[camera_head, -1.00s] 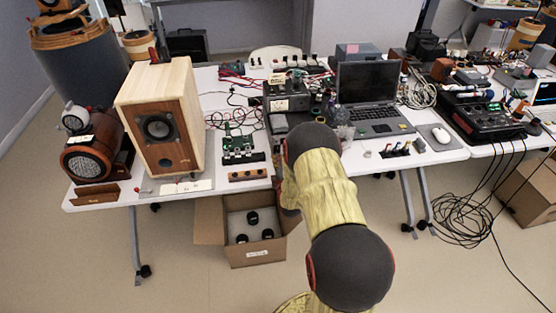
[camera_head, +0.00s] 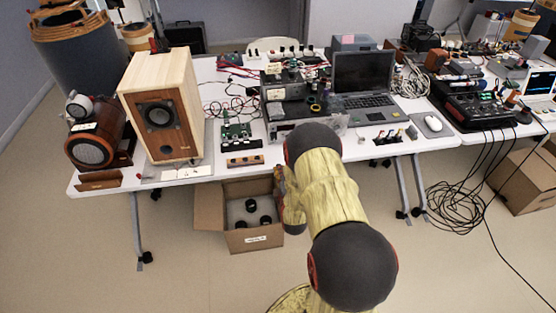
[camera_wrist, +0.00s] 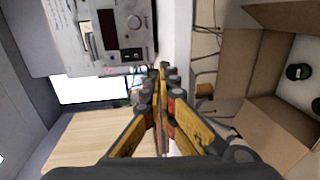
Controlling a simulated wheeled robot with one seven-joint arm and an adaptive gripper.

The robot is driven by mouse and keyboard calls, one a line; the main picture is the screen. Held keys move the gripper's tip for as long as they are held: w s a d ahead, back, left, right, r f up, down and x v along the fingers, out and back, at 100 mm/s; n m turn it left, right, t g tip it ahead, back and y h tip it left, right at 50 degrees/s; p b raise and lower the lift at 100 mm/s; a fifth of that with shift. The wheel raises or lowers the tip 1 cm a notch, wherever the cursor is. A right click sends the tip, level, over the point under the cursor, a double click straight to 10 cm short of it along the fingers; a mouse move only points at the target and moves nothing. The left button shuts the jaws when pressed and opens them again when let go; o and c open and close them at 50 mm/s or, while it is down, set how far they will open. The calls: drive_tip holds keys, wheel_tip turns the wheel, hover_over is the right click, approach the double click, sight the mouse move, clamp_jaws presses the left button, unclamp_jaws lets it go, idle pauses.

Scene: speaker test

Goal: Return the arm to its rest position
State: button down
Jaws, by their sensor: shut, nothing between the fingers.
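My arm, yellow with dark grey joints, rises at the bottom centre of the head view, in front of the table's front edge. My gripper (camera_wrist: 162,75) shows in the wrist view with its yellow and black fingers together and nothing between them. In the head view the gripper itself is hidden behind my arm. In the wrist view the fingers point along the white table edge, between a grey device with a knob (camera_wrist: 105,35) and an open cardboard box (camera_wrist: 255,65).
The white table (camera_head: 200,180) carries a wooden speaker (camera_head: 163,110), a green circuit board (camera_head: 235,130), a laptop (camera_head: 364,80) and a mouse (camera_head: 433,125). The open cardboard box (camera_head: 255,240) with black round items stands under the table. Black cables (camera_head: 450,205) hang at the right. The floor in front is clear.

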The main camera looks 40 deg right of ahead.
drive_tip(key=shift+s+a+f, duration=0.15)
drive_tip(key=shift+s+a, duration=0.15)
drive_tip(key=shift+s, duration=0.2)
